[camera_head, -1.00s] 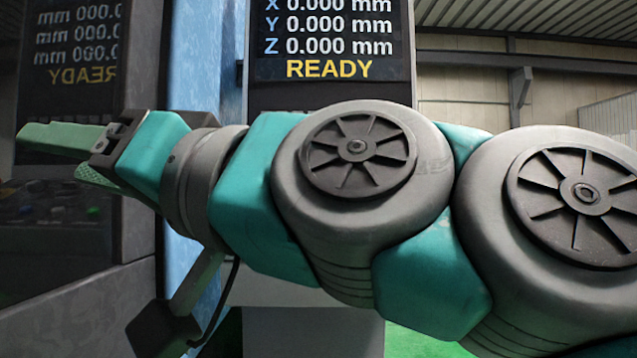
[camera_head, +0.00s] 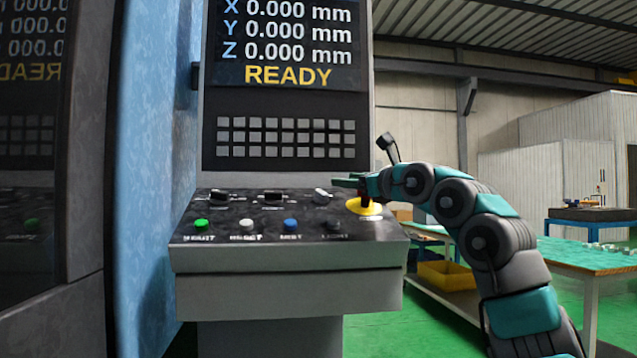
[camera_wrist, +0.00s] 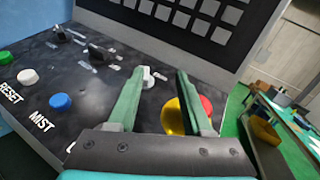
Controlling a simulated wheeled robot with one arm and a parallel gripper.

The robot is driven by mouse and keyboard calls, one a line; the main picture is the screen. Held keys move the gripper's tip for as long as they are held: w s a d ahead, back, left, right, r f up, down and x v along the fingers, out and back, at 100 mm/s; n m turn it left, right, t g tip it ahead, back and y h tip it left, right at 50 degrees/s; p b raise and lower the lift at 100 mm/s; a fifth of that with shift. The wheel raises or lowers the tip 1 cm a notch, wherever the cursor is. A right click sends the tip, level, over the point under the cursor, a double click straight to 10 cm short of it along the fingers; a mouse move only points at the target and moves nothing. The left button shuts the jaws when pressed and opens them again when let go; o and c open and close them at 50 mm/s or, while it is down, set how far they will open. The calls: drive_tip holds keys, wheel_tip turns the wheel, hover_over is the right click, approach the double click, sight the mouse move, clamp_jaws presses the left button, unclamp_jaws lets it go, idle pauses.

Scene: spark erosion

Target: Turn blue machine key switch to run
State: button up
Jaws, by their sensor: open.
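The blue machine's sloped black control panel (camera_head: 180,222) carries two black rotary switches, the left one (camera_head: 216,196) and the middle one (camera_head: 272,197). A pale grey switch (camera_head: 322,196) sits at their right and looks like the key switch; its setting is too small to read. My gripper (camera_head: 347,182) is open and empty above the panel's right part, over the yellow emergency-stop base (camera_head: 364,208). In the wrist view my open green fingers (camera_wrist: 160,75) frame the pale switch (camera_wrist: 148,77), which appears just beside the left finger. The fingers partly hide the red stop button (camera_wrist: 206,105).
Green (camera_head: 200,225), white (camera_head: 247,225) and blue (camera_head: 291,225) buttons line the panel's front. A keypad (camera_head: 285,137) and a screen reading READY (camera_head: 288,40) rise behind.

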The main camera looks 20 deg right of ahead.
sight(321, 191)
drive_tip(key=shift+w+a+f+g+y, duration=0.3)
drive_tip(key=shift+w+a+f, duration=0.15)
drive_tip(key=shift+w+f, duration=0.15)
drive_tip(key=shift+w+a+f+g+y, duration=0.2)
drive_tip(key=shift+w+a+f+y, duration=0.1)
drive_tip(key=shift+w+a+f, duration=0.3)
drive_tip(key=p+x, duration=0.1)
drive_tip(key=x, duration=0.4)
drive_tip(key=shift+w, duration=0.4)
drive_tip(key=shift+w+f+p, duration=0.1)
drive_tip(key=shift+w+p, duration=0.3)
drive_tip(key=shift+w, duration=0.3)
clamp_jaws()
